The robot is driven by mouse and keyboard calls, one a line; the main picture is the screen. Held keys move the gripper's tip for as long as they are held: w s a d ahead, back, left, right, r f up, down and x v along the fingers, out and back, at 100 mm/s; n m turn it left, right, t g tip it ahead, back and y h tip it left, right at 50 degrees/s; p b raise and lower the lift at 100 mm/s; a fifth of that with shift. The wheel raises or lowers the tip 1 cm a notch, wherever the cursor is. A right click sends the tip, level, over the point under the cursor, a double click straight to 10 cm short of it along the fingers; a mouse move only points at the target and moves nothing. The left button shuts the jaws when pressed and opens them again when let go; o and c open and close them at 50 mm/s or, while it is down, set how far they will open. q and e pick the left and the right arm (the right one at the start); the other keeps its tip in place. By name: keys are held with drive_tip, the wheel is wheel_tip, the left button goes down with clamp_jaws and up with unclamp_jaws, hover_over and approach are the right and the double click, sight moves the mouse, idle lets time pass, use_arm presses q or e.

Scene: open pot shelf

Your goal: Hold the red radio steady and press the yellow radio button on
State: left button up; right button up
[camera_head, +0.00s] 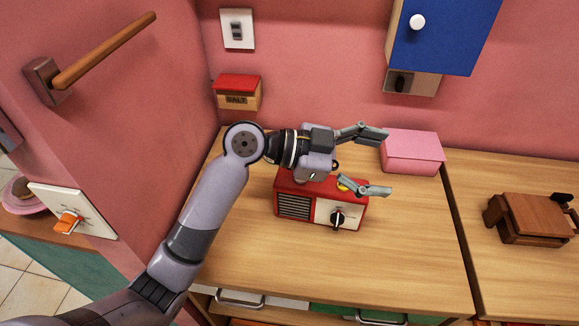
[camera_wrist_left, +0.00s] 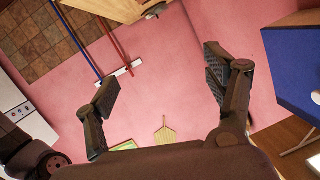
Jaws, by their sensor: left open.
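The red radio (camera_head: 293,188) stands on the wooden counter, with a dark speaker grille on its left and a white panel with a black knob (camera_head: 338,217) on its right. A small part of the yellow button (camera_head: 343,186) shows at the radio's top, mostly hidden by my gripper. My left gripper (camera_head: 381,162) is open and empty, above and over the right part of the radio, its fingers pointing right. I cannot tell whether it touches the radio. The left wrist view shows both fingers (camera_wrist_left: 172,85) spread apart with only the room between them. My right gripper is not in view.
A pink box (camera_head: 412,152) stands behind and right of the radio. A brown wooden object (camera_head: 537,217) is on the right counter. A salt box (camera_head: 237,93) and a blue cabinet door (camera_head: 443,36) are on the back wall. The counter front (camera_head: 420,262) is clear.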

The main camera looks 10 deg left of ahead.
sight(291, 177)
use_arm(q)
drive_tip(key=w+a+r+n+t, duration=0.1)
drive_tip(key=w+r+t, duration=0.1)
drive_tip(key=w+r, duration=0.35)
drive_tip(key=a+f, duration=0.2)
drive_tip(key=w+a+f+g, duration=0.1)
drive_tip(key=a+f, duration=0.1)
drive_tip(key=f, duration=0.1)
drive_tip(key=a+f+g+y, duration=0.1)
drive_tip(key=a+f, duration=0.1)
drive_tip(key=a, duration=0.1)
drive_tip(key=shift+w+f, duration=0.15)
drive_tip(key=shift+f, duration=0.1)
drive_tip(key=a+f+g, duration=0.1)
drive_tip(key=a+f, duration=0.1)
drive_tip(key=s+a+f+g, duration=0.1)
drive_tip(key=a+f, duration=0.1)
drive_tip(key=s+a+f+g, duration=0.1)
drive_tip(key=a+f, duration=0.1)
drive_tip(key=a, duration=0.1)
drive_tip(key=shift+s+y, duration=0.15)
drive_tip(key=shift+y, duration=0.25)
drive_tip(key=shift+s+f, duration=0.15)
drive_tip(key=shift+f, duration=0.05)
drive_tip(key=shift+d+f, duration=0.2)
drive_tip(key=shift+d, duration=0.05)
drive_tip(key=x, duration=0.6)
drive_tip(key=shift+s+d+f, duration=0.1)
drive_tip(key=shift+d, duration=0.15)
drive_tip(key=shift+c, duration=0.2)
